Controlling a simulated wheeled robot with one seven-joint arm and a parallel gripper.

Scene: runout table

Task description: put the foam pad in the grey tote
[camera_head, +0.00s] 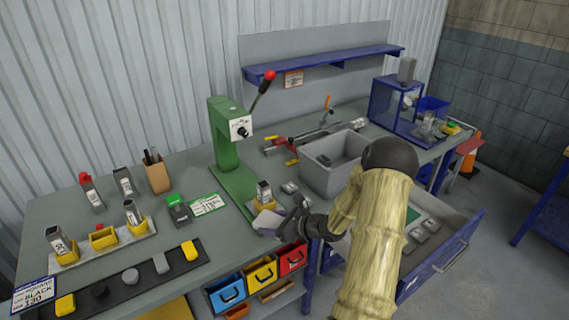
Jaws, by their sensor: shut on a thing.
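The grey tote (318,178) stands open on the bench, right of the green press, with a few dark shapes inside that are too small to tell. My gripper (279,220) is at the front edge of the bench, below and left of the tote, in front of the press base. It is shut on a pale grey-lavender flat piece (266,221), which looks like the foam pad and sticks out to the left of the fingers. My forearm and wrist hide the tote's right front corner and part of the bench edge.
A green lever press (229,150) stands left of the tote, with a small holder on its base. An open drawer (440,254) juts out at the right. Coloured bins (262,274) hang under the bench.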

